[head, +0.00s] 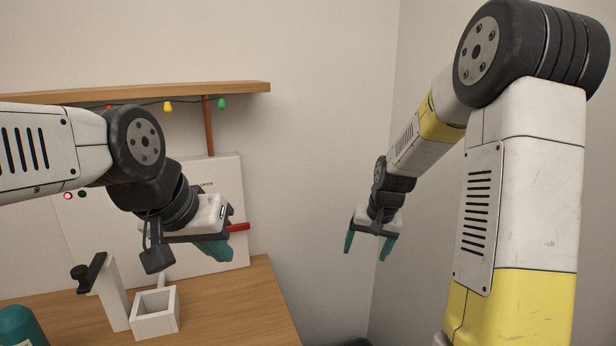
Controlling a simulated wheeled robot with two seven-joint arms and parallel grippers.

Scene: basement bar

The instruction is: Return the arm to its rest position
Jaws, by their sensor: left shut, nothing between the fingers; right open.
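My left arm comes in from the left, and its gripper (213,250) hangs above the wooden counter in front of a white panel. Its teal fingers are together and hold nothing. My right arm comes in from the right edge. Its gripper (367,246) points down with its two teal fingers apart and nothing between them. It hangs to the right of the counter, in front of the bare walls near the corner.
The wooden counter (240,312) carries a white open-topped box (155,322), a white post (113,300) with a black top, and a teal bottle (20,328). The white panel (232,175) has a red handle (239,227). A wooden shelf (235,89) with coloured bulbs runs above.

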